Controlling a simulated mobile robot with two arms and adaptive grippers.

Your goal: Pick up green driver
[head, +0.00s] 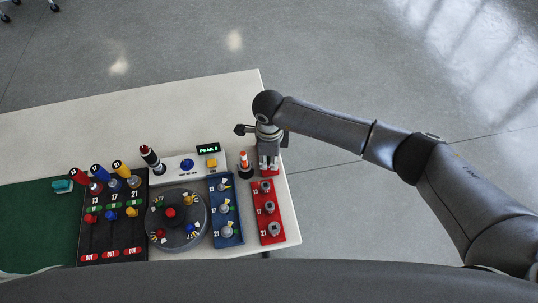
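Drivers with red (75,176), blue (98,171) and yellow (120,167) handles stand in the black rack (99,240). A tool with a dark red and black handle (150,158) stands tilted to the right of them. My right gripper (268,168) points down at the far end of the red tray (272,239), right of an orange-topped object (244,162). Its fingers are too small to tell open from shut. My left gripper is not in view.
A white panel with a blue button (187,165) and a green-lit display (208,148) stands behind the round grey turntable (176,244). A blue tray (226,241) lies between turntable and red tray. The table's back strip (150,105) is clear.

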